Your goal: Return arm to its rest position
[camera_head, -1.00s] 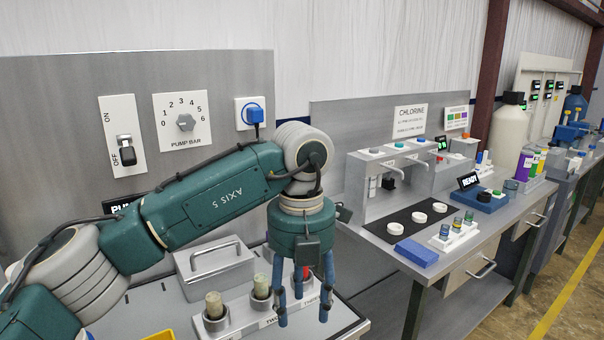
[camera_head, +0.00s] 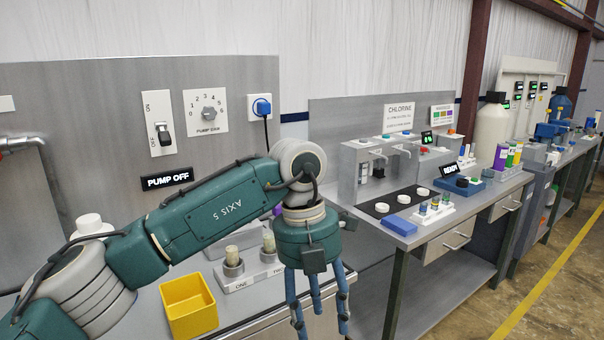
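My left arm, a green and white arm marked AXIS 5, comes in from the left and crosses the near bench in the head view. Its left gripper (camera_head: 318,305) hangs downward at the lower middle, in front of the bench's right end. Its blue fingers are apart, and I see nothing held between them. The lowest fingertips are near the bottom of the picture. My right gripper does not show.
A yellow bin (camera_head: 190,306) and a grey holder (camera_head: 240,279) with cylinders stand on the near bench. A PUMP OFF sign (camera_head: 167,179), switch (camera_head: 164,134) and dial (camera_head: 208,113) are on the panel behind. The chlorine bench (camera_head: 408,240) stands to the right. Floor (camera_head: 500,290) is clear at lower right.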

